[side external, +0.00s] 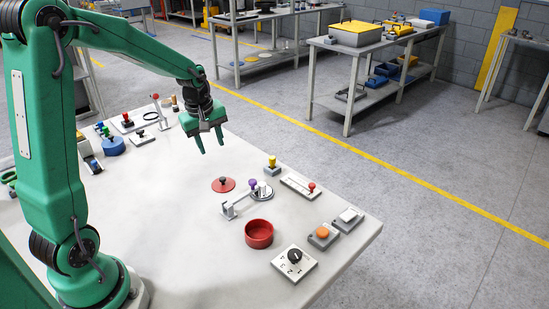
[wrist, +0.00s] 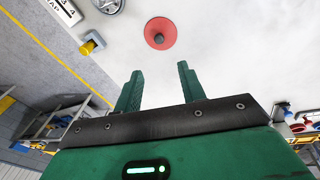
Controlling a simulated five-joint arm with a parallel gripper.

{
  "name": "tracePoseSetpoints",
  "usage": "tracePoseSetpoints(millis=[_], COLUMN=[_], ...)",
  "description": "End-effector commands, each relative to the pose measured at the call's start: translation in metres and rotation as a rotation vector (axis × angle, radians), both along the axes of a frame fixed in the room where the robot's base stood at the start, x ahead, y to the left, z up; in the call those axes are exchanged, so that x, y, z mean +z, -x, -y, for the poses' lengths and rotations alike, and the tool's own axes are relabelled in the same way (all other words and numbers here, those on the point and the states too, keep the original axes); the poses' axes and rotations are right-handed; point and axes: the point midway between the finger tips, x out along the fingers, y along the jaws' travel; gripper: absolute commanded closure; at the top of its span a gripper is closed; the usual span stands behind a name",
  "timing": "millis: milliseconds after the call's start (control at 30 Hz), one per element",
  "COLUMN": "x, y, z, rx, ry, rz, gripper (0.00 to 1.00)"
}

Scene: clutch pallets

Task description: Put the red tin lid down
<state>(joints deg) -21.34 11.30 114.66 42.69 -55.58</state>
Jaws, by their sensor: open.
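The red tin lid (side external: 223,184) lies flat on the white table, with a dark knob on top. It also shows in the wrist view (wrist: 164,30), beyond my fingertips. The red tin (side external: 259,233) stands open at the top, nearer the table's front edge, apart from the lid. My gripper (side external: 212,150) is open and empty, above the table and up and to the left of the lid in the side view. Its two fingers (wrist: 158,80) are spread apart in the wrist view with nothing between them.
A purple-knobbed clamp (side external: 253,186), a yellow button (side external: 272,163), a red-knobbed slider (side external: 311,187), an orange button (side external: 322,233) and a rotary dial (side external: 295,257) surround the tin. More small items (side external: 127,122) stand at the left.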

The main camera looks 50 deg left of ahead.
Motion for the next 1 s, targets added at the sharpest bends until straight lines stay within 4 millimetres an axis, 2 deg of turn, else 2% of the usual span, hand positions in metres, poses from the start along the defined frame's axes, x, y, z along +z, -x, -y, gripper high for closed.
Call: tracePoseSetpoints(millis=[267, 467, 667, 1000], x=[0.004, 0.023, 0.053, 0.092], y=[0.002, 0.011, 0.033, 0.088], z=[0.003, 0.021, 0.052, 0.105], rx=[-0.019, -0.127, -0.331, -0.725], ry=[-0.004, -0.029, -0.08, -0.19], rz=[0.004, 0.023, 0.057, 0.12], gripper=[0.6, 0.6, 0.6, 0.6])
